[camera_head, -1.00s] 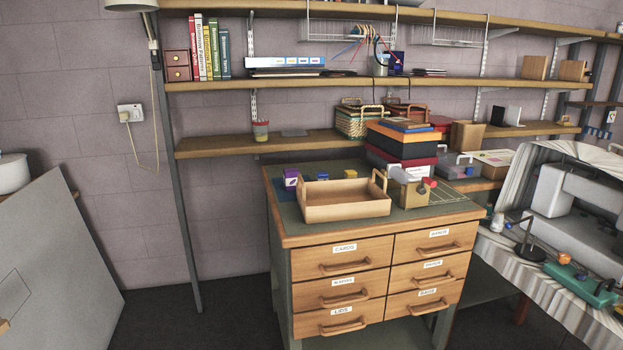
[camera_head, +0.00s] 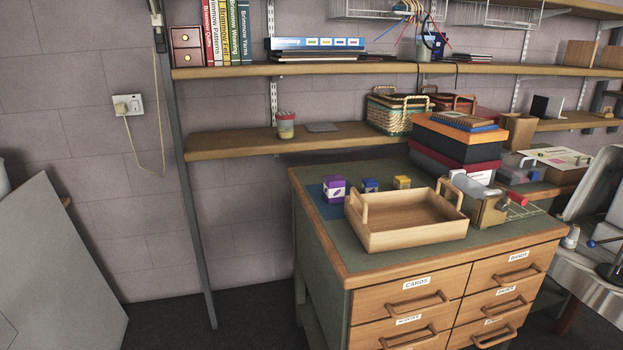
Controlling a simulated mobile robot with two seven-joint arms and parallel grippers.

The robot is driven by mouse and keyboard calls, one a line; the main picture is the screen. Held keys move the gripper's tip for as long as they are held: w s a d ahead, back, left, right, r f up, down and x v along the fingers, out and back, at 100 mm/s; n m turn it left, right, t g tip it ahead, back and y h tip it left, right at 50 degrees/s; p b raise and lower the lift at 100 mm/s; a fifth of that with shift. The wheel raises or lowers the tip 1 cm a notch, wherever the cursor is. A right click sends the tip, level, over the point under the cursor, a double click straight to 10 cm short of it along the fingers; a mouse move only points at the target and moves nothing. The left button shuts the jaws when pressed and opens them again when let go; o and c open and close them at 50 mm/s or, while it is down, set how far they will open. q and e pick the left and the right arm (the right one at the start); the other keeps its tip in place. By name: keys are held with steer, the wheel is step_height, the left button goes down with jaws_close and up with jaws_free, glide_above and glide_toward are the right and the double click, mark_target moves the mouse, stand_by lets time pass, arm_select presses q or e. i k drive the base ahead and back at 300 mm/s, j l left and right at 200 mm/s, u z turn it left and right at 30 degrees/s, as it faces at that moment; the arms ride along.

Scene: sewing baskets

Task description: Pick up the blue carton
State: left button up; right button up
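A small blue carton (camera_head: 370,186) stands on the green top of the drawer cabinet (camera_head: 322,229), behind the wooden tray. A purple carton (camera_head: 334,190) with a white label stands to its left, and a yellow carton (camera_head: 402,183) stands to its right. The light wooden tray (camera_head: 404,238) with two raised handles stands in front of them and looks empty. Neither of my grippers is in view.
A metal and wood device with a red knob (camera_head: 487,209) stands right of the tray. Stacked boxes (camera_head: 458,147) stand behind it. A shelf (camera_head: 240,143) holds a jar (camera_head: 285,125). A grey panel (camera_head: 62,270) leans at left.

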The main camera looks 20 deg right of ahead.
mark_target(369, 186)
steer(key=i+j, duration=0.15)
steer(key=i, duration=0.25)
steer(key=i+j, duration=0.1)
steer(key=i, duration=0.35)
steer(key=i+j, duration=0.15)
steer(key=i, duration=0.25)
steer(key=i+j+z, duration=0.1)
steer(key=i+z, duration=0.25)
steer(key=i+j+z, duration=0.15)
steer(key=z, duration=0.2)
steer(key=i+j+z, duration=0.3)
steer(key=k+l, duration=0.1)
